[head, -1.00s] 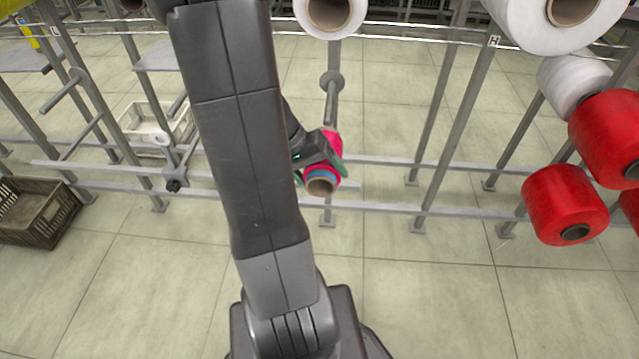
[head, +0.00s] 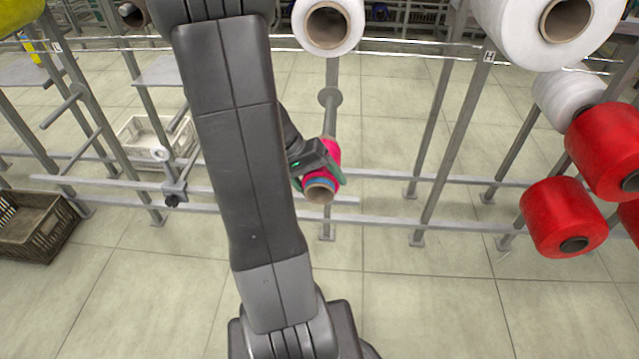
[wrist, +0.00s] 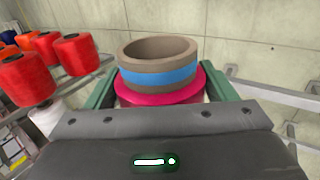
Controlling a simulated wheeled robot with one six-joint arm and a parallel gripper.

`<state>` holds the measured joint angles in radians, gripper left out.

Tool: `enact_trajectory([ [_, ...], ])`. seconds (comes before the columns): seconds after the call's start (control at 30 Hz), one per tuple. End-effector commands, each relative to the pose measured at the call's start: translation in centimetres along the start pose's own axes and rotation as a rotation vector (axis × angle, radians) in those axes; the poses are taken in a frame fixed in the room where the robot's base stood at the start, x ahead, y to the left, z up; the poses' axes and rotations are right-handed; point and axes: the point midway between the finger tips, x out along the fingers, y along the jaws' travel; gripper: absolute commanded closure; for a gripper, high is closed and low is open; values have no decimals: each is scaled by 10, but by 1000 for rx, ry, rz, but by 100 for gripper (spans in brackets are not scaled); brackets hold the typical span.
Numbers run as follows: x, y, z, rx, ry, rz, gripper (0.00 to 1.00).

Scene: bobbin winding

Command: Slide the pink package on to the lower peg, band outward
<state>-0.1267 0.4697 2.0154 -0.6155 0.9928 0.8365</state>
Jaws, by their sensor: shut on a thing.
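The pink package (head: 331,151) is a pink bobbin on a brown tube with a blue band (head: 320,183) at the tube end nearest the head camera. My gripper (head: 318,168) is shut on it, with a green finger on each side. In the wrist view the pink package (wrist: 160,96) sits between the green fingers, its blue band and open tube end facing the camera. A grey peg with a round disc (head: 329,97) stands just behind and above the package. My arm hides part of the rack, and I cannot tell whether the package touches a peg.
A white bobbin (head: 328,26) hangs above the disc. Large white and red bobbins (head: 563,217) fill the rack at right. Grey rails (head: 400,212) cross behind the package. A brown crate (head: 38,225) and a white crate (head: 150,135) are at left. The front floor is clear.

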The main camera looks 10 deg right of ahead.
Motion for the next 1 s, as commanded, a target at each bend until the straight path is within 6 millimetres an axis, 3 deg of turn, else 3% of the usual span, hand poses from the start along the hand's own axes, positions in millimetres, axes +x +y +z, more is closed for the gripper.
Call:
enact_trajectory([
  [0.63, 0, 0, -46, 1, 0, 1, 51],
  [1.0, 0, 0, -52, 1, 0, 0, 51],
])
